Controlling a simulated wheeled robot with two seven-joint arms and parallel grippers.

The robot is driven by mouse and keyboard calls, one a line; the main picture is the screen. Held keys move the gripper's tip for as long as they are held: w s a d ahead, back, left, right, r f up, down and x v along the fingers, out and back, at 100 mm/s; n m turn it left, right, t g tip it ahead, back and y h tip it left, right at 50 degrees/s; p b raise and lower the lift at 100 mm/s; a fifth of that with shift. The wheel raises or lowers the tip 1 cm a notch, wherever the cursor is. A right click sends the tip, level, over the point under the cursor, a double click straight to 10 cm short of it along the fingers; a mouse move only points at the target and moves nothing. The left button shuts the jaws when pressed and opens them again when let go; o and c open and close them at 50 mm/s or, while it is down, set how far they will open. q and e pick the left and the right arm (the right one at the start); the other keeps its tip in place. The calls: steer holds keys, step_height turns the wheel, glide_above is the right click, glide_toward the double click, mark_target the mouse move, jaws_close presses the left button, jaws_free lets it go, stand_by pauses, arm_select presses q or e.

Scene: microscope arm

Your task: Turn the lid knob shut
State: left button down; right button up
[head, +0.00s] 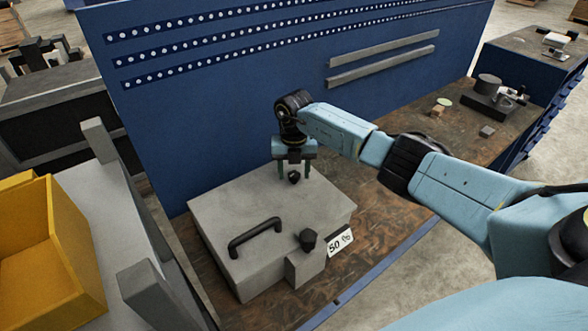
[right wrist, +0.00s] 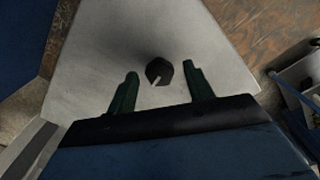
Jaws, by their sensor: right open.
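The lid knob (head: 294,177) is a small black knob on the flat grey lid of a box (head: 225,208). In the right wrist view the knob (right wrist: 159,71) looks many-sided and has a pale pointer mark toward its lower side. My right gripper (head: 294,172) points down over the lid. In the wrist view its two green fingers (right wrist: 157,82) are apart, with the knob between and slightly beyond their tips. I cannot tell whether either finger touches it. My left gripper is not in view.
The lid also has a black handle (head: 255,237). A second black knob (head: 308,240) sits on a grey block at the box's front, beside a "50 %" card (head: 340,243). A blue pegboard wall (head: 240,95) stands close behind.

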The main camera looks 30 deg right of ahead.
steer(key=shift+c, duration=0.4)
steer(key=c, duration=0.9)
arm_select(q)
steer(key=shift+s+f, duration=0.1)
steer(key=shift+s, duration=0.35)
